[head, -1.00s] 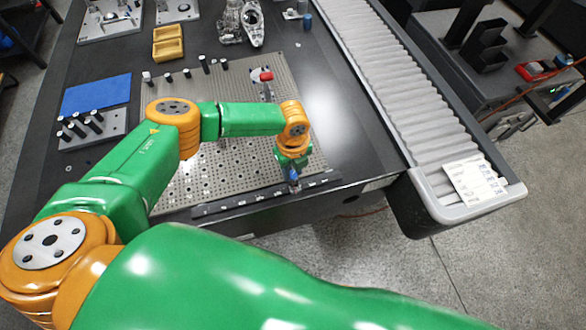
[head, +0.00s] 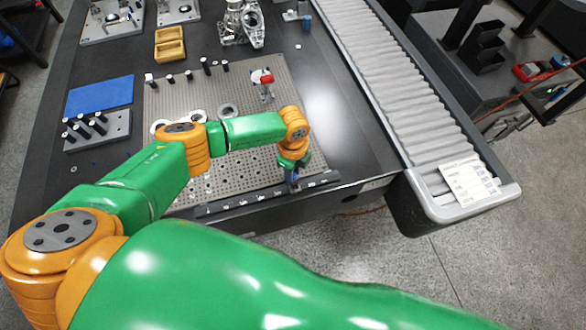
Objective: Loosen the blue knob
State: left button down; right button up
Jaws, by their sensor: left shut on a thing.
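My left gripper (head: 292,181) points down at the black rail along the table's front edge, right of the perforated plate's middle. It is shut on a small blue part, which I take to be the blue knob (head: 291,174). The jaws and wrist hide most of the knob, and I cannot tell how far it is turned. My right gripper is out of view.
The perforated plate (head: 210,80) carries several black posts, a red-handled clamp (head: 266,79) and a grey ring (head: 228,110). A post rack (head: 110,132) and blue mat (head: 100,95) lie left. A roller conveyor (head: 400,100) runs along the right.

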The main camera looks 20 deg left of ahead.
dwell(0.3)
pick_arm(q)
jog(key=c, duration=0.6)
grip_release()
notch_tip(320, 180, up, 7)
jog(key=shift+r, duration=0.1)
